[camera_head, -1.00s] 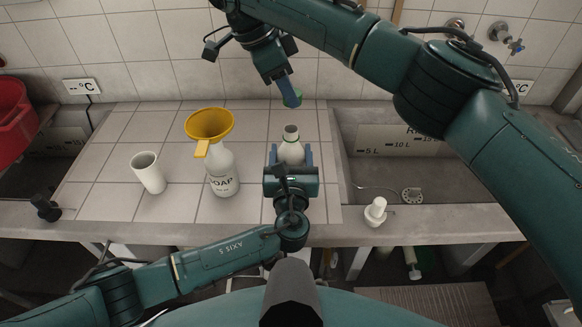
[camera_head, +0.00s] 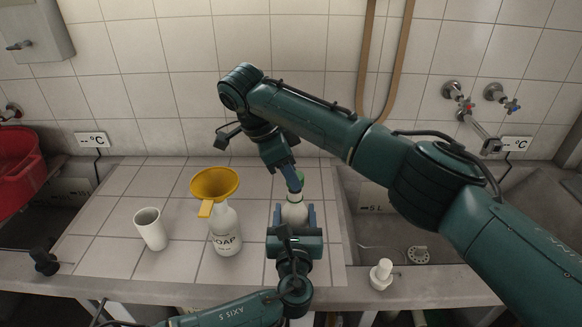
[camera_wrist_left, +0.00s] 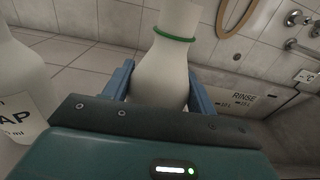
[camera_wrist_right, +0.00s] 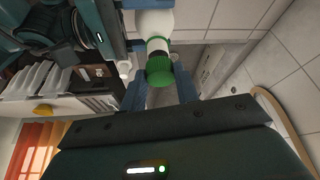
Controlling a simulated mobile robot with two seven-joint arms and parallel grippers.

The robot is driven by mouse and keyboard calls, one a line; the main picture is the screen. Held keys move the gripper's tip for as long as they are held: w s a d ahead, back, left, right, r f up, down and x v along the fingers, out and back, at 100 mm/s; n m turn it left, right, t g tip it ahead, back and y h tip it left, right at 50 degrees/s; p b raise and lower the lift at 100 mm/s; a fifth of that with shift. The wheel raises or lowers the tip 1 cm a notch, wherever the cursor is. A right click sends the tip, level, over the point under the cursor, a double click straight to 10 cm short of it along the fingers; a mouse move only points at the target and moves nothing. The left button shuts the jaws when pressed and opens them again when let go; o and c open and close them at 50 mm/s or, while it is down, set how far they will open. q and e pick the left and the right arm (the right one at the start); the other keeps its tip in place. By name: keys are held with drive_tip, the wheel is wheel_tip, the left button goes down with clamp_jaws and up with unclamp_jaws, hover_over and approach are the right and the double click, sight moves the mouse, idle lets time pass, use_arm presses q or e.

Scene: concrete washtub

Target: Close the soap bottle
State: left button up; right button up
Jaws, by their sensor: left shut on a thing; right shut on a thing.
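A white bottle with a green neck ring (camera_wrist_left: 160,75) stands upright on the tiled counter. My left gripper (camera_head: 295,214) is shut around its body. My right gripper (camera_head: 293,182) is shut on a green cap (camera_wrist_right: 160,72) at the bottle's mouth. In the right wrist view the cap lines up with the neck (camera_wrist_right: 157,44), with a dark band between them. I cannot tell whether the cap is seated. A second white bottle, labelled SOAP (camera_head: 225,236), stands to the left with a yellow funnel (camera_head: 215,184) in its top.
A white cup (camera_head: 151,230) stands left of the labelled bottle. A white pump top (camera_head: 381,273) is on the front ledge at right. A sink basin lies right of the counter, with taps (camera_head: 459,92) on the wall. A red tub (camera_head: 18,165) is at far left.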

sight(290, 202)
idle(0.5)
drive_tip(key=shift+f, duration=0.95)
drive_tip(key=shift+f, duration=0.5)
use_arm(q)
clamp_jaws()
use_arm(e)
drive_tip(key=shift+w+m+g, duration=0.25)
drive_tip(key=shift+m+g, duration=0.15)
drive_tip(key=shift+m, duration=0.7)
drive_tip(key=shift+m+g, duration=0.3)
drive_tip(key=shift+m, duration=0.3)
drive_tip(key=o, duration=1)
